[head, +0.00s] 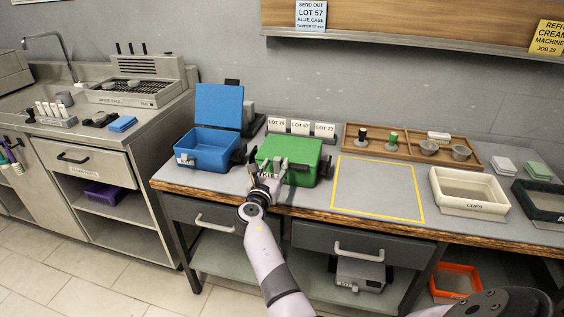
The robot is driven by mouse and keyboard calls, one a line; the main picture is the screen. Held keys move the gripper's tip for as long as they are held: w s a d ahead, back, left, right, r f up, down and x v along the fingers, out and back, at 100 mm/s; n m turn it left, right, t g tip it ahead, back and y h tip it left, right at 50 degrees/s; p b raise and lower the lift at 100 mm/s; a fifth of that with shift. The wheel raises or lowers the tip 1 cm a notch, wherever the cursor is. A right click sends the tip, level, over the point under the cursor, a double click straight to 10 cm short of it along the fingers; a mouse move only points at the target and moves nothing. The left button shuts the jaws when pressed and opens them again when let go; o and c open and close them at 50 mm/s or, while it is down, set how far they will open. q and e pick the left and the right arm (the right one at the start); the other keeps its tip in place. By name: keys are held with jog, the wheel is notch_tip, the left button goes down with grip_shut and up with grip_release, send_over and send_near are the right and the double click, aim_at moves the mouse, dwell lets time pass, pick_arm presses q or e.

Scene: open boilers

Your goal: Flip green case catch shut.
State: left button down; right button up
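The green case (296,149) stands on the workbench with its lid down. A grey catch piece (283,166) shows at its front, partly behind my gripper. I cannot tell whether the catch is open or shut.
A blue case (208,148) with its lid up stands left of the green case. A yellow-outlined area (377,190) to the right is empty. Behind are lot cards (300,127) and a wooden tray (404,153). A cups bin (468,209) stands further right.

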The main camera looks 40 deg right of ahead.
jog(key=shift+w+d, duration=0.1)
jog(key=shift+w, duration=0.05)
jog(key=shift+r, duration=0.1)
grip_shut()
dwell(0.5)
